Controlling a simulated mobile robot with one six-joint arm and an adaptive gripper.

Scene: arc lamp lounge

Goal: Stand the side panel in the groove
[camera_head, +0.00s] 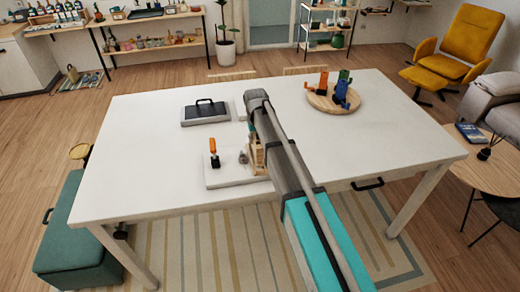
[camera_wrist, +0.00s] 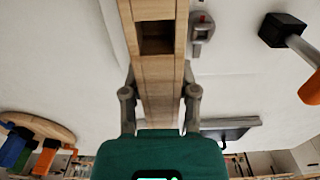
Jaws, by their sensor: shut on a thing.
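In the wrist view, my gripper (camera_wrist: 159,86) has a finger on each side of a pale wooden piece and is shut on it. I take this piece to be the side panel (camera_wrist: 158,68). A dark square opening (camera_wrist: 157,37) shows in the wood above the fingers. In the head view, light wood (camera_head: 258,158) shows beside my arm, at the right end of a white board (camera_head: 222,179) on the table. My arm hides the gripper and much of the wood there. I cannot make out the groove, or whether the panel is seated in it.
An orange-handled tool (camera_head: 214,152) stands on the white board beside a small grey fitting (camera_head: 243,157). A dark handled case (camera_head: 205,112) lies behind. A round wooden board (camera_head: 318,100) with coloured pieces is at the back right. The table's (camera_head: 140,150) left and right parts are clear.

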